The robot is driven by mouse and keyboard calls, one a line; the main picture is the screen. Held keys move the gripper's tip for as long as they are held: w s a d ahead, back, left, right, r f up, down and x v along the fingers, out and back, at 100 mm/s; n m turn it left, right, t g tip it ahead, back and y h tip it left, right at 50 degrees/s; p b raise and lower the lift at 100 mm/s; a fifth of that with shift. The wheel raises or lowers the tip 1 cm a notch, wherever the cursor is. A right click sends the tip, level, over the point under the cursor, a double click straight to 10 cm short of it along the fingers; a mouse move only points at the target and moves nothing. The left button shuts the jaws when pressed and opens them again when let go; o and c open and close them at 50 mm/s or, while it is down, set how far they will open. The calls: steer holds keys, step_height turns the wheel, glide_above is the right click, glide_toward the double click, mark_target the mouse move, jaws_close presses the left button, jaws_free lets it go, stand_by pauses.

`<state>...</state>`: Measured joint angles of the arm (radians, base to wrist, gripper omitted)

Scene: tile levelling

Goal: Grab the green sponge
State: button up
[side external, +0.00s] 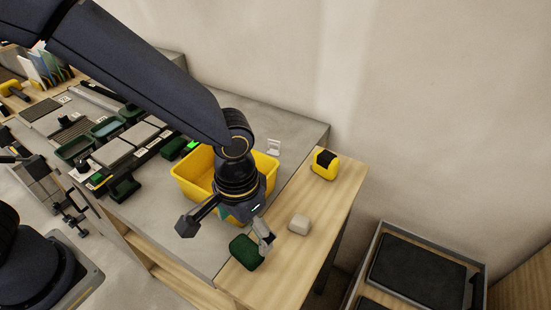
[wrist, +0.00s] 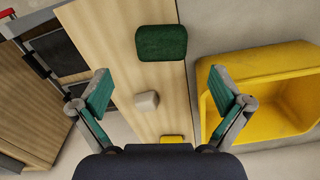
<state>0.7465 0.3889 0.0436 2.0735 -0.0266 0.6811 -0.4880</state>
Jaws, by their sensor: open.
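The green sponge (side external: 246,252) is a dark green rounded block lying on the light wooden surface, near its front left end. In the wrist view the sponge (wrist: 161,43) lies ahead of my gripper, between the lines of the two fingers but beyond their tips. My gripper (wrist: 156,90) is open, with teal pads on both fingers and nothing between them. In the side view my gripper (side external: 232,222) is above and beside the sponge; one finger overlaps the sponge's right edge in the picture, and I cannot tell whether it touches.
A whitish block (side external: 299,224) lies on the wood near the sponge. A yellow and black item (side external: 325,164) stands farther back on the wood. A yellow bin (side external: 193,186) sits on the grey bench beside and behind my gripper. A dark tray (side external: 417,271) is at lower right.

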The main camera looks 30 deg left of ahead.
mark_target(249, 245)
steer(key=f, duration=0.7)
steer(key=shift+w, duration=0.4)
steer(key=c, duration=1.1)
